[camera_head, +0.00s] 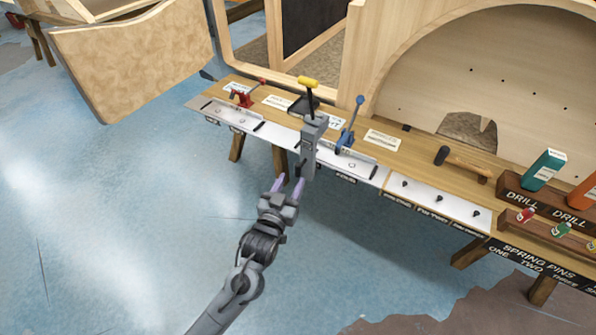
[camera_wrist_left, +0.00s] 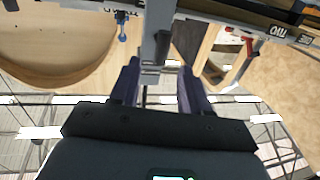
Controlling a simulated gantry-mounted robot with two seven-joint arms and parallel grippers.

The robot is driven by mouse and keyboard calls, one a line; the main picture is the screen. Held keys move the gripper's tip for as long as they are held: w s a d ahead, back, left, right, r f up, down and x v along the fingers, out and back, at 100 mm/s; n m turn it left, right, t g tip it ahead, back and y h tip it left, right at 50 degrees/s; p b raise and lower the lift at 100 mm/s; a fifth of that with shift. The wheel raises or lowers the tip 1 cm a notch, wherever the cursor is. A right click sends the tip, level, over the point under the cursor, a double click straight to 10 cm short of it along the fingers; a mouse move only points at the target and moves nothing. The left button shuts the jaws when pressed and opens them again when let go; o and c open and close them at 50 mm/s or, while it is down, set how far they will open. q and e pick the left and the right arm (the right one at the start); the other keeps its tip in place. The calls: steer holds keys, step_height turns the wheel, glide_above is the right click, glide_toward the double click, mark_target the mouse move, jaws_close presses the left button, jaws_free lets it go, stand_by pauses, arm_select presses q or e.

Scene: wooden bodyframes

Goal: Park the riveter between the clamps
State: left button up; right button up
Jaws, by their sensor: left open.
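A grey upright tool, which looks like the riveter (camera_head: 312,147), shows at the front edge of the bench. A yellow handle (camera_head: 308,82) with a dark part below it appears directly behind its top; I cannot tell if they are joined. The red clamp (camera_head: 241,95) is to its left and the blue clamp (camera_head: 349,128) to its right. My left gripper (camera_head: 289,186) is open, just below and left of the tool's lower end. In the left wrist view the grey tool (camera_wrist_left: 157,38) lines up between the open fingers (camera_wrist_left: 157,88); contact is unclear. My right gripper is out of view.
The wooden bench (camera_head: 420,146) carries a hammer (camera_head: 462,164), a teal box (camera_head: 543,170) and a drill rack (camera_head: 553,209) at right. Large wooden body panels (camera_head: 470,45) stand behind it. The blue floor (camera_head: 130,200) in front and left is clear.

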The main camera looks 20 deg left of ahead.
mark_target(297, 170)
arm_select(q)
steer(key=w+b, duration=0.2)
steer(key=w, duration=0.4)
steer(key=shift+w, duration=0.4)
jaws_close()
